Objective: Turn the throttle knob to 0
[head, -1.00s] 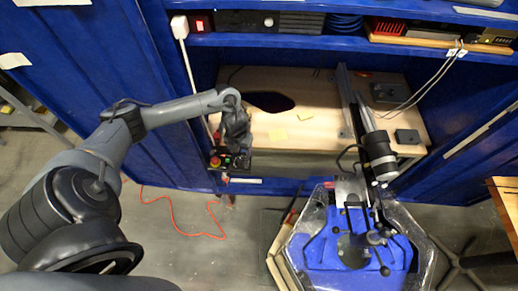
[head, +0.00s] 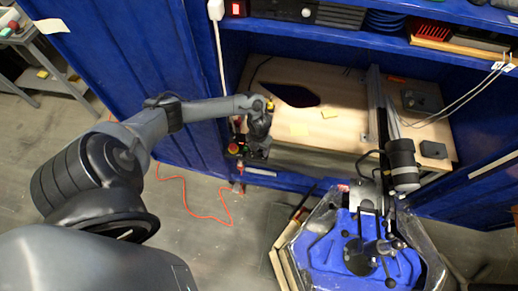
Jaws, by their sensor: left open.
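My left gripper (head: 256,148) is at the small dark control box at the front left edge of the wooden workbench. The gripper is small and dark here, and it covers much of the box. A red button (head: 234,149) on the control box shows just left of the gripper. I cannot make out the throttle knob or its setting. Whether the gripper touches the box is unclear. My right gripper is out of view.
The wooden bench top (head: 330,135) stands inside a blue cabinet, with a dark patch (head: 290,95) on it. The blue thruster tank (head: 350,255) is at the lower right. An orange cable (head: 190,208) lies on the floor.

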